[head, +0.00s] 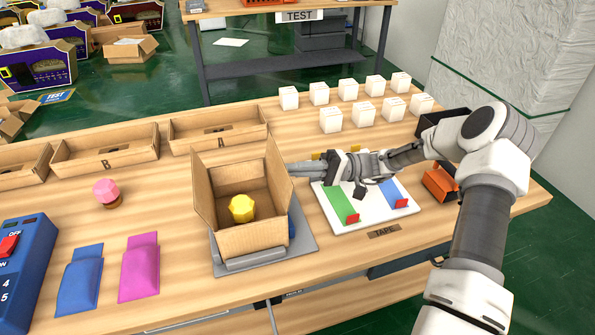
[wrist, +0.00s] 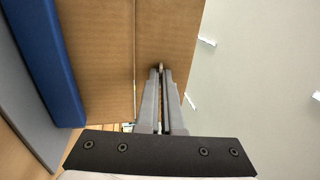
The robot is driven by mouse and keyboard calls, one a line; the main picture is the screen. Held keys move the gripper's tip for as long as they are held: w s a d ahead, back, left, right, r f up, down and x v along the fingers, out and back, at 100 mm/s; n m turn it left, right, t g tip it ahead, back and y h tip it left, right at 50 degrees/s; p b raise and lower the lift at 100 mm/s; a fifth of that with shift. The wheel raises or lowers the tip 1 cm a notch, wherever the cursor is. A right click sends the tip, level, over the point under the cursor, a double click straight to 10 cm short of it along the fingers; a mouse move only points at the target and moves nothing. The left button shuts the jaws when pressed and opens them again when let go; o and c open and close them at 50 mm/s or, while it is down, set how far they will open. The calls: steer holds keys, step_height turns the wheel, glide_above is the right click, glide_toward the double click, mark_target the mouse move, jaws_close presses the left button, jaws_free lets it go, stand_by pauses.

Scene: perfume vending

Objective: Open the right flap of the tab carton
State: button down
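The tab carton (head: 213,226) is an open brown cardboard box on a grey stand with a blue part. A yellow faceted object (head: 242,208) sits inside it. Its right flap (head: 277,178) stands up, leaning slightly outward; the left and back flaps are also up. My gripper (head: 291,167) reaches in from the right, its tips at the outer side of the right flap. In the wrist view, the gripper fingers (wrist: 161,72) are close together against or just before the flap's cardboard (wrist: 165,30), beyond a crease from the carton wall (wrist: 100,60). Contact is unclear.
A white board (head: 350,220) with green and blue strips lies under my arm. Several white boxes (head: 331,120) stand behind it. Cardboard trays (head: 105,152) line the back left. Blue (head: 80,280) and pink (head: 139,268) pouches lie left of the carton.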

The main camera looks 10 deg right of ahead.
steer(key=shift+f+y, duration=0.15)
steer(key=shift+y, duration=0.25)
steer(key=c, duration=1)
jaws_free()
steer(key=shift+c, duration=0.2)
steer(key=v, duration=1.2)
